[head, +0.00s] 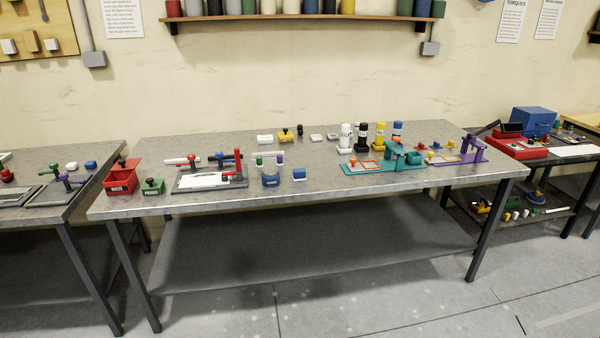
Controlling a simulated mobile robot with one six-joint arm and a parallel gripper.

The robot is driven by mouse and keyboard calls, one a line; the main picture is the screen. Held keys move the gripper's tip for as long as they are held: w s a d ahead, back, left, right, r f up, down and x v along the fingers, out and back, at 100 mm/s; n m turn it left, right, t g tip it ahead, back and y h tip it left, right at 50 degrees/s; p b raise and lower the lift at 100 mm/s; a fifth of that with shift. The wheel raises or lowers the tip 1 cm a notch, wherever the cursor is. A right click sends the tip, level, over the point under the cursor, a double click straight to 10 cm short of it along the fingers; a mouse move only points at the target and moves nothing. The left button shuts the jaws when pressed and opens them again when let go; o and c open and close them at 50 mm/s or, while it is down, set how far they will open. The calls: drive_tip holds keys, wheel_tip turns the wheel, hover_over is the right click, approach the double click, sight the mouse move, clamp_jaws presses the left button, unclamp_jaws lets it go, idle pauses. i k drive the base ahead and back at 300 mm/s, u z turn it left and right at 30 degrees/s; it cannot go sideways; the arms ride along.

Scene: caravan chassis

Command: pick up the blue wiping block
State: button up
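A small blue block (299,173) with a paler lower edge sits near the front edge of the middle grey table, just right of a blue cup-like holder (271,179). Another small blue block (91,164) lies on the left table, beside a white one. Both look like possible wiping blocks; at this size I cannot tell which is the wiping block. Nothing touches the block on the middle table, and its top and front are visible. My gripper is not in view.
Left of the holder is a grey fixture (208,181) with red and blue levers, then a green box (152,186) and a red bin (121,178). A teal fixture (385,164) stands to the right. The table surface between the block and the teal fixture is clear.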

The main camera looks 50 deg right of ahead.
sight(299, 174)
drive_tip(key=z, duration=0.3)
drive_tip(key=i, duration=1)
drive_tip(key=u, duration=0.1)
